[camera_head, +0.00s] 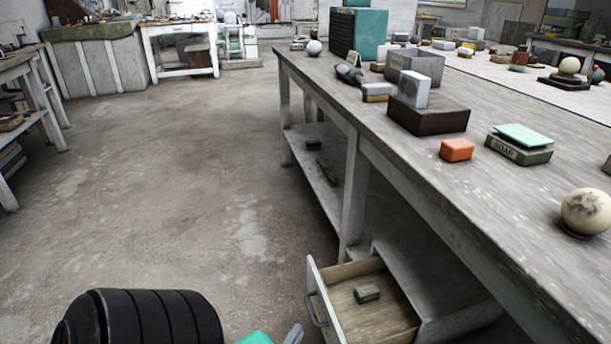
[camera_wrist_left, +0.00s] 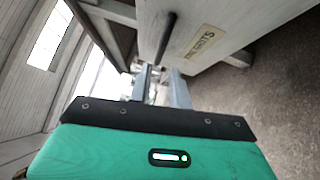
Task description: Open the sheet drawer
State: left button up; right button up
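The sheet drawer (camera_head: 318,300) stands pulled out under the workbench, its interior showing, with a small green box (camera_head: 367,293) lying inside. Its pale front with a "SHEETS" label (camera_wrist_left: 202,40) and a dark bar handle (camera_wrist_left: 165,38) shows in the left wrist view. The handle also shows on the drawer front in the head view (camera_head: 316,311). My left gripper (camera_wrist_left: 162,72) has its two fingers apart, close to the handle's near end; no clear grip shows. In the head view only part of this gripper (camera_head: 292,335) shows at the bottom edge. My right gripper is not in view.
The long workbench (camera_head: 330,85) holds an orange block (camera_head: 456,150), a soap box (camera_head: 520,155), a dark tray (camera_head: 428,120) and a plaster sphere (camera_head: 587,211). Its leg (camera_head: 354,190) stands behind the drawer. The concrete floor (camera_head: 170,190) left of the bench is clear.

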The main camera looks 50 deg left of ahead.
pick_arm(q)
jog(key=v, duration=0.5)
jog(key=shift+s+d+p, duration=0.15)
jog(key=shift+s+p, duration=0.1)
jog(key=shift+p, duration=0.05)
jog(key=shift+f, duration=0.1)
